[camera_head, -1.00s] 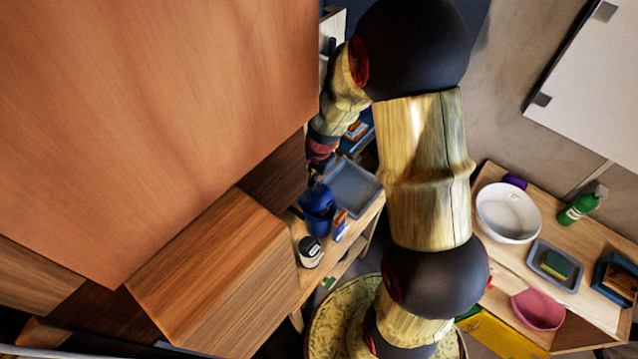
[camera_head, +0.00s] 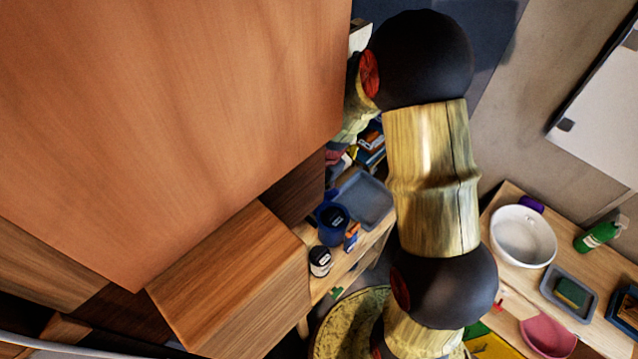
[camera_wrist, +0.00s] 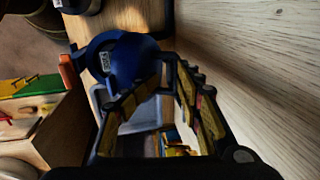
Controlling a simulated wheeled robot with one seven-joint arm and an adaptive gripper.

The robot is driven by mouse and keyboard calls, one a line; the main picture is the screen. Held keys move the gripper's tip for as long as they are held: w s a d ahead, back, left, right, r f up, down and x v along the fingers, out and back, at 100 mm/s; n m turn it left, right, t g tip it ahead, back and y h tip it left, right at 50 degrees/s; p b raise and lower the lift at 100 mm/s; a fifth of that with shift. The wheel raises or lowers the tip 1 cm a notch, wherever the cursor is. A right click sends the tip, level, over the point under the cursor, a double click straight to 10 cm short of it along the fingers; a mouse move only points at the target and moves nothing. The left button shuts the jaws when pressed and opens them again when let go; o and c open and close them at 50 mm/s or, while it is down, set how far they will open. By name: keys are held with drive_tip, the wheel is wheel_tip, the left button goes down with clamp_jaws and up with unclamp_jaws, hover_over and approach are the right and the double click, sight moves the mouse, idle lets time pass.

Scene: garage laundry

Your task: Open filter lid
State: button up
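A blue rounded container (camera_head: 329,232) with a dark round top and a small pale label stands on the wooden shelf unit, left of a grey tray. I take it for the filter; its lid edge is unclear. In the wrist view the blue body (camera_wrist: 128,62) with its label lies just beyond and left of my fingers. My gripper (camera_wrist: 171,78) points toward it, its yellow-and-black fingers spread at the base and close together at the far ends. Whether the tips hold or touch the blue part I cannot tell. In the head view my fingers are hidden.
A large orange-brown wooden panel (camera_head: 150,110) stands close on the left. A dark jar with a white label (camera_head: 319,262) is in front of the container. The grey tray (camera_head: 368,200) lies behind. A counter with a white bowl (camera_head: 523,237) is at right.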

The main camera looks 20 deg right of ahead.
drive_tip(key=shift+s+a+f, duration=0.1)
drive_tip(key=shift+s+f, duration=0.15)
drive_tip(key=shift+s, duration=0.05)
drive_tip(key=w+a+r+p, duration=0.2)
drive_tip(key=w+r+p, duration=0.4)
drive_tip(key=w+r, duration=0.1)
drive_tip(key=shift+w+r, duration=0.2)
idle(0.6)
idle(0.4)
drive_tip(key=s+r, duration=0.3)
drive_tip(key=r, duration=0.3)
drive_tip(key=shift+d, duration=0.35)
drive_tip(key=shift+s, duration=0.15)
